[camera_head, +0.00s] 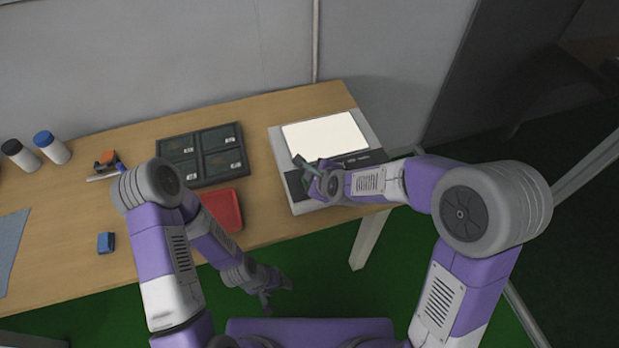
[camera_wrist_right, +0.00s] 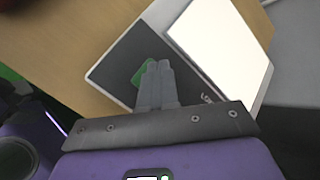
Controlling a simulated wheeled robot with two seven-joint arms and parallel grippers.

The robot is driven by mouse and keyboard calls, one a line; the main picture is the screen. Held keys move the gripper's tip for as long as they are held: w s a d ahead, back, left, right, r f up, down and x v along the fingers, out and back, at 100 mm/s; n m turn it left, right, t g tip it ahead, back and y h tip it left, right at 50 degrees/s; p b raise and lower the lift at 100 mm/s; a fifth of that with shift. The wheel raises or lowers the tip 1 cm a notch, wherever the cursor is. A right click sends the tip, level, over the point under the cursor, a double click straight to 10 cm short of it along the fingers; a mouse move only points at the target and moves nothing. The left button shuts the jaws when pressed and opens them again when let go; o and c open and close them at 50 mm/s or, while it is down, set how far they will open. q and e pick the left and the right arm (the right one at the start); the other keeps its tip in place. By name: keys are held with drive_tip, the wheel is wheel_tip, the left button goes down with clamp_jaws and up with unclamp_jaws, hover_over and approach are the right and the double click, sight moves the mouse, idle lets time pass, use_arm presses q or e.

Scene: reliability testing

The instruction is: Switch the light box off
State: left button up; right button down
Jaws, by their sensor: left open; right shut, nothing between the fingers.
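The light box (camera_head: 276,146) stands at the right end of the table, and its white panel (camera_head: 325,135) is brightly lit. Its dark front strip also shows in the right wrist view (camera_wrist_right: 128,58), with a green patch (camera_wrist_right: 140,74) on it by my fingertips. My right gripper (camera_head: 300,164) is shut and empty over the left part of the dark strip; its fingers also show in the right wrist view (camera_wrist_right: 158,68). I cannot tell whether they touch the green patch. My left gripper (camera_head: 266,300) is open, low in front of the table, away from the light box.
A dark compartmented tray (camera_head: 201,155) and a red tray (camera_head: 222,209) lie left of the light box. Two bottles, white with black (camera_head: 20,155) and blue (camera_head: 52,147) caps, stand far left. A blue block (camera_head: 106,243) lies near the front edge. The table's front middle is mostly clear.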

drive_tip(key=shift+f, duration=0.1)
idle(0.5)
drive_tip(key=shift+f+b, duration=0.4)
drive_tip(key=shift+b, duration=0.1)
drive_tip(key=shift+d+r+p, duration=0.1)
drive_tip(key=shift+r+p, duration=0.2)
drive_tip(key=shift+r, duration=0.05)
wheel_tip(320, 180, up, 6)
drive_tip(key=p, duration=0.5)
drive_tip(key=shift+r, duration=0.15)
